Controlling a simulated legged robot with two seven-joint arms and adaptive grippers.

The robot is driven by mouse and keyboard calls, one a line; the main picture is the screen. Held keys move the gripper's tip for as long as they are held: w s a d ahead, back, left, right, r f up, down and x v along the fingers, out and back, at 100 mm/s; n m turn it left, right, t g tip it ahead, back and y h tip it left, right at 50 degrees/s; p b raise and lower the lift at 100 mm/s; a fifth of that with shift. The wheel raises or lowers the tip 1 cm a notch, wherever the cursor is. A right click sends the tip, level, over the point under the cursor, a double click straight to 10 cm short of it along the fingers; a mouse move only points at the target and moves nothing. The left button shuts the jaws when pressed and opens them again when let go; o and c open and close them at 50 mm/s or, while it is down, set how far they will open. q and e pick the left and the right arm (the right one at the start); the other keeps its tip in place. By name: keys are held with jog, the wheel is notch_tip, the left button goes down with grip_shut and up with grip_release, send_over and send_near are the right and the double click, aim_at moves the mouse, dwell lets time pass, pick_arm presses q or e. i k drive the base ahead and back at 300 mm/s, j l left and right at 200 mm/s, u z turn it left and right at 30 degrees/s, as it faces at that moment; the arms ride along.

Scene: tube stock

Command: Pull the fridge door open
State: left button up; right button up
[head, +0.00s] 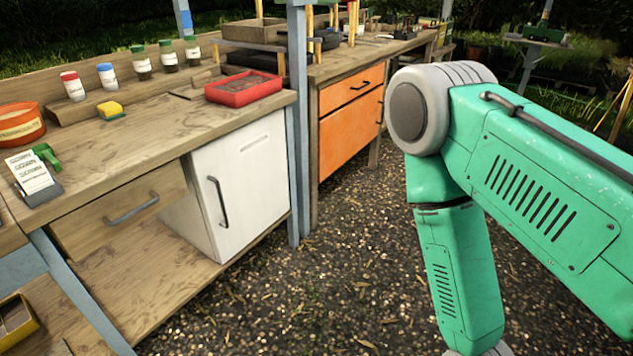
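The fridge (197,215) is a small white box under the wooden workbench. Its white door (249,175) faces right and looks closed. A dark vertical handle (218,201) sits near the door's left edge. A green and grey arm of mine fills the right side of the head view, to the right of the fridge and apart from it. Its gripper is below the bottom edge of the picture. My other gripper is also out of view.
The workbench (160,130) carries a red tray (243,88), several small bottles and a yellow sponge (110,109). A blue-grey post (298,120) stands just right of the fridge. An orange cabinet (350,118) is beyond it. The gravel floor (330,270) before the fridge is clear.

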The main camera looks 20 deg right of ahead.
aim_at(239, 176)
jog(key=z, duration=0.15)
jog(key=i+j+z, duration=0.15)
jog(key=i+z, duration=0.3)
jog(key=i+j+z, duration=0.25)
jog(key=z, duration=0.2)
